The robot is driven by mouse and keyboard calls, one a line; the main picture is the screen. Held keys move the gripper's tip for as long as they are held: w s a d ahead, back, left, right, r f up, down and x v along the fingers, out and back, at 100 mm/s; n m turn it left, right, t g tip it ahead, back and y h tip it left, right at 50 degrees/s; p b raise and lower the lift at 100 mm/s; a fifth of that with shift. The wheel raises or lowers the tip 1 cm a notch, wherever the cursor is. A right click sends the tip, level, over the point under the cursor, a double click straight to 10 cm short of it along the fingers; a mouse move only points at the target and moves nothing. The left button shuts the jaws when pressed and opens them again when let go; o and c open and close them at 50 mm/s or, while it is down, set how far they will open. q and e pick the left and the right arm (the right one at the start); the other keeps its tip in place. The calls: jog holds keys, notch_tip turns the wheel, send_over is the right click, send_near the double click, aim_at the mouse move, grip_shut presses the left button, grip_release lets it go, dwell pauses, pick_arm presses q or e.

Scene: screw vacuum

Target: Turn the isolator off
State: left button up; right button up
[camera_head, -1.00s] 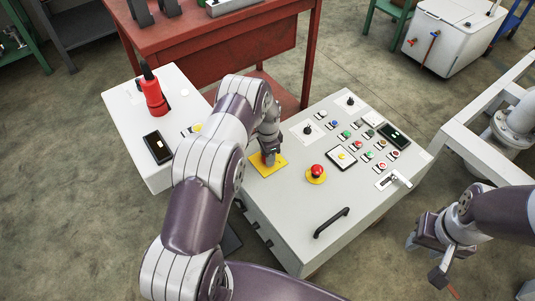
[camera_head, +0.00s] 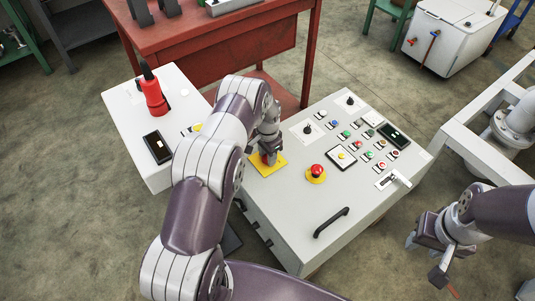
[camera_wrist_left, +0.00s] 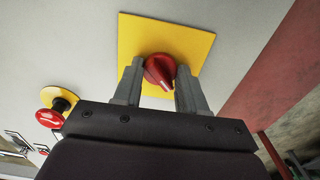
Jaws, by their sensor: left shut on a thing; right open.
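The isolator is a red rotary knob (camera_wrist_left: 160,71) on a square yellow plate (camera_wrist_left: 196,42), set in the top of the large grey control panel. In the head view a bit of the red knob (camera_head: 268,159) shows on the yellow plate (camera_head: 277,166), partly hidden by my left gripper (camera_head: 268,152). In the left wrist view the fingers of my left gripper (camera_wrist_left: 157,82) stand on either side of the knob, shut on it. The knob's pointer is tilted in that view. My right gripper (camera_head: 425,262) is open and empty, right of the panel.
A red mushroom button (camera_head: 317,171) on a yellow base sits right of the isolator; it also shows in the left wrist view (camera_wrist_left: 50,118). Several small buttons, a black handle (camera_head: 331,222) and a silver lever (camera_head: 399,180) are on the panel. A red table (camera_head: 215,48) stands behind.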

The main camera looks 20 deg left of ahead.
pick_arm(q)
jog(key=o, duration=1.1)
jog(key=shift+c, duration=0.2)
jog(key=shift+r, duration=0.1)
notch_tip(320, 180, up, 13)
jog(key=p, duration=0.3)
jog(key=shift+f, duration=0.2)
jog(key=shift+f, duration=0.1)
